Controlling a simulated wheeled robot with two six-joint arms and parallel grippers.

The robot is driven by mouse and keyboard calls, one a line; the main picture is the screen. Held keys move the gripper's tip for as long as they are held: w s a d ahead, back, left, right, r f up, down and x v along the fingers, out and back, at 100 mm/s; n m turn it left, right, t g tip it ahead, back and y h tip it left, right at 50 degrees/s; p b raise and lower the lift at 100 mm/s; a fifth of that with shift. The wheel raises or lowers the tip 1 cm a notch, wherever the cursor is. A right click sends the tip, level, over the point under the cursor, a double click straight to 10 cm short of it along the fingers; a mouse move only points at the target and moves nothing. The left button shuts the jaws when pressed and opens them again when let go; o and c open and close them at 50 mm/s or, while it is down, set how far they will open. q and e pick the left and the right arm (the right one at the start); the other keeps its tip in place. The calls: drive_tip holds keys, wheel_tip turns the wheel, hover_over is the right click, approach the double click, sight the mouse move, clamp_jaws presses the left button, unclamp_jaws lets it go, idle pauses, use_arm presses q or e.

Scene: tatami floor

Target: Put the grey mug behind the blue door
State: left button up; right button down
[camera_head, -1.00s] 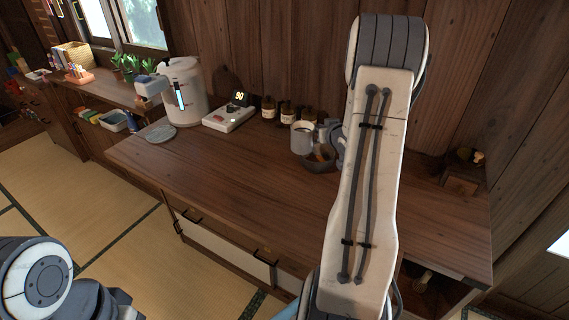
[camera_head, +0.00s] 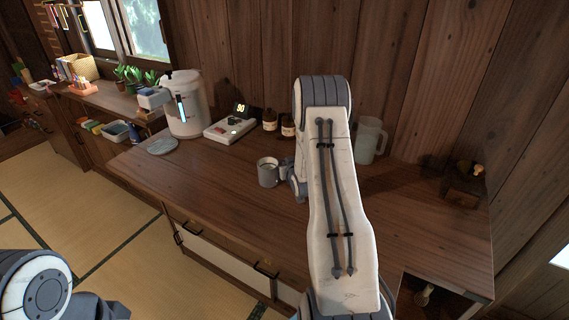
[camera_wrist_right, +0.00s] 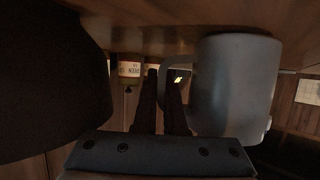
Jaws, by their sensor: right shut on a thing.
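The grey mug (camera_head: 267,174) is at the middle of the wooden counter in the head view, left of my right forearm. It also shows large in the right wrist view (camera_wrist_right: 236,88). My right gripper (camera_head: 287,172) is shut on the mug's handle; its dark fingers (camera_wrist_right: 161,95) are beside the mug body in the wrist view. The mug looks upright; I cannot tell whether it touches the counter. I see no blue door in either current view. My left arm shows at the lower left, its gripper out of view.
The counter (camera_head: 220,187) is clear to the mug's left and front. Behind stand a white dispenser (camera_head: 185,105), a device with a display (camera_head: 230,128), brown bottles (camera_head: 270,121) and a clear pitcher (camera_head: 369,140). A plate (camera_head: 162,146) lies left. A wooden box (camera_head: 462,185) stands right.

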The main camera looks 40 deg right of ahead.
drive_tip(key=shift+f, duration=0.15)
drive_tip(key=c, duration=1)
unclamp_jaws()
